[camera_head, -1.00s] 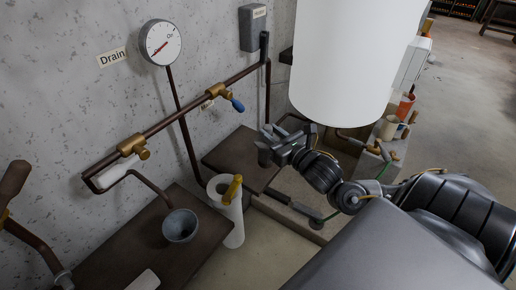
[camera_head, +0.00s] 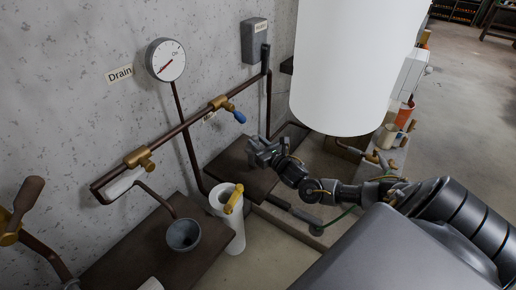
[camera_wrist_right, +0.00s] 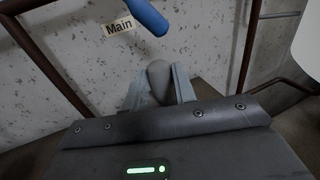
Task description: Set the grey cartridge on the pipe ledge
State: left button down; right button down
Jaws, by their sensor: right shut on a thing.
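My right gripper (camera_head: 262,150) reaches in from the right, over the dark brown ledge (camera_head: 232,172) by the wall, below the pipe. It is shut on the grey cartridge, which shows in the right wrist view as a rounded grey body (camera_wrist_right: 160,80) between the two fingers (camera_wrist_right: 160,92). In the head view the cartridge is hard to tell apart from the grey gripper. I cannot tell its height above the ledge or whether it touches. My left gripper is not in view.
A pipe with brass valves (camera_head: 139,157) and a blue handle (camera_head: 239,117) runs along the wall. A white cylinder with a yellow handle (camera_head: 234,198) stands left of the gripper. A grey cup (camera_head: 183,235) is on the nearer dark ledge. A large white tank (camera_head: 352,70) hangs close right.

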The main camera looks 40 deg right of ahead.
notch_tip(320, 180, down, 2)
jog(key=shift+f+p, duration=0.1)
jog(key=shift+p, duration=0.25)
jog(key=shift+f, duration=0.25)
jog(key=shift+f, duration=0.15)
jog(key=c, duration=1.1)
grip_release()
